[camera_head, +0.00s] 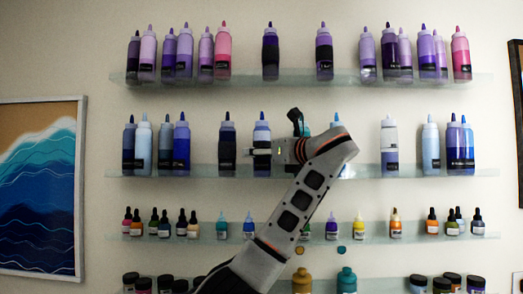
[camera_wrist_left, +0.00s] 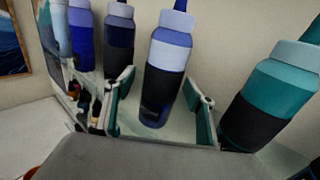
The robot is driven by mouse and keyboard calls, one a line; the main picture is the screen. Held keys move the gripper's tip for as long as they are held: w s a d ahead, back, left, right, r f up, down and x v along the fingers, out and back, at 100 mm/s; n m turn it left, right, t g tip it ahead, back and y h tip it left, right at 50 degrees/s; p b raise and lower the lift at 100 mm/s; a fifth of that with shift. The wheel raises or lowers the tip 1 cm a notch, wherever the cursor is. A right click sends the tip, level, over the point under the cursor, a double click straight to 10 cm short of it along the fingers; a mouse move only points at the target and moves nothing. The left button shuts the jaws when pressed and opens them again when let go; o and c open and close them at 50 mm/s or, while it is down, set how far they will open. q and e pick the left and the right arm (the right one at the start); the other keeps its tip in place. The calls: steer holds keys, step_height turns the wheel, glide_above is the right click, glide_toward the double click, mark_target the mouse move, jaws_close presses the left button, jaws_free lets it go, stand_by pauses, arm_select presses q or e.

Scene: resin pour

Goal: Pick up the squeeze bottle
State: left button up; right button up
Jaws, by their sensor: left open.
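The squeeze bottle (camera_wrist_left: 166,60) stands upright on a shelf in the left wrist view. It is blue with a light collar, a blue nozzle and a dark label. My left gripper (camera_wrist_left: 158,88) is open, with one teal finger on each side of the bottle; I cannot tell whether either touches it. In the head view this looks like the blue bottle (camera_head: 262,131) on the middle shelf, partly covered by my left gripper (camera_head: 277,145). My right gripper is not in view.
A dark bottle (camera_wrist_left: 118,40) stands left of the gripper and a teal bottle (camera_wrist_left: 265,100) close on its right. The glass middle shelf (camera_head: 420,172) holds more bottles. Other shelves above and below hold bottles and jars. A wave picture (camera_head: 38,190) hangs at left.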

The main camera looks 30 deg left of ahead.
arm_select(q)
steer(key=shift+c, duration=0.7)
steer(key=c, duration=1.2)
steer(key=shift+c, duration=0.2)
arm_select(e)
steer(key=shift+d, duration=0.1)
arm_select(q)
steer(key=shift+r, duration=0.15)
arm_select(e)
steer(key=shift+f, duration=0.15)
